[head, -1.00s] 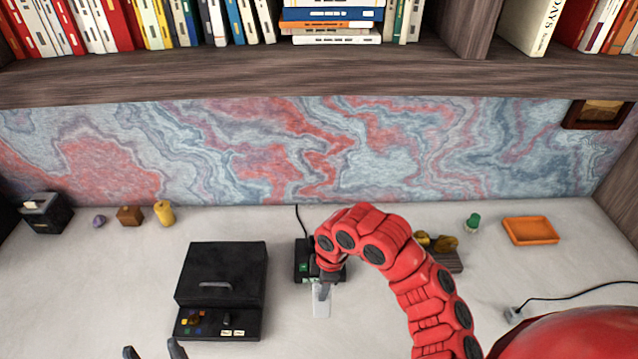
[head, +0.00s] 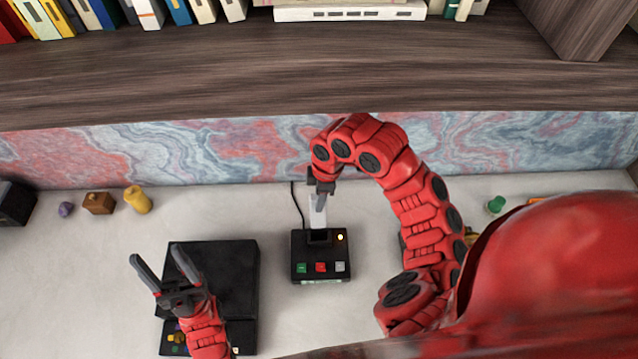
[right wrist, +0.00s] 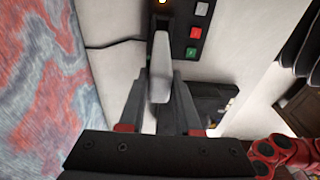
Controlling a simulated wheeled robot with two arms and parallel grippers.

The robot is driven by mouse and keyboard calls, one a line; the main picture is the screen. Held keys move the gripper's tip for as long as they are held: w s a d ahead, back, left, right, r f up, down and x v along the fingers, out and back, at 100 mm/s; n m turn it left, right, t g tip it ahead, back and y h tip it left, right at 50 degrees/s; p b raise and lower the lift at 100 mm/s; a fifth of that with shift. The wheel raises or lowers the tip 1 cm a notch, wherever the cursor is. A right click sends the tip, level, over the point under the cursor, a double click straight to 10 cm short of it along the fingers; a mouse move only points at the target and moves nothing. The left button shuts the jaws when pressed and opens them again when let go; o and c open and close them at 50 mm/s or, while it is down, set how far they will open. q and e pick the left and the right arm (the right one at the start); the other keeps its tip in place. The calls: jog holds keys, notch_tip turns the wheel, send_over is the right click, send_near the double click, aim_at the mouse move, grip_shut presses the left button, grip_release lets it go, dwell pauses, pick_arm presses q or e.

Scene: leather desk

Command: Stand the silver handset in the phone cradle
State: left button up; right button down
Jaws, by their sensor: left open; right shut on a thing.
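The silver handset (head: 318,214) stands roughly upright, its lower end at the slot at the back of the black phone cradle (head: 301,255). How deep it sits in the slot is hard to tell. My right gripper (head: 319,188) is shut on the handset's upper part. In the right wrist view the handset (right wrist: 160,75) lies between the two fingers and points at the cradle (right wrist: 186,28). A small lamp on the cradle glows yellow-orange. My left gripper (head: 157,256) is open and empty, over the black box on the left.
The black box (head: 226,262) with coloured controls stands left of the cradle. A purple stone (head: 66,209), a brown block (head: 99,203) and a yellow piece (head: 137,199) sit at the back left. A green piece (head: 495,205) is at right. A wooden shelf (head: 300,70) overhangs the back.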

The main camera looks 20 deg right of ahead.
aim_at(320, 217)
jog(key=shift+s, duration=0.15)
jog(key=shift+r, duration=0.1)
notch_tip(320, 217, down, 6)
jog(key=b, duration=0.4)
jog(key=shift+d, duration=0.1)
jog(key=shift+p, duration=0.65)
dwell(1.6)
jog(key=shift+f+b, duration=1.65)
jog(key=shift+f, duration=0.4)
jog(key=c, duration=0.5)
grip_release()
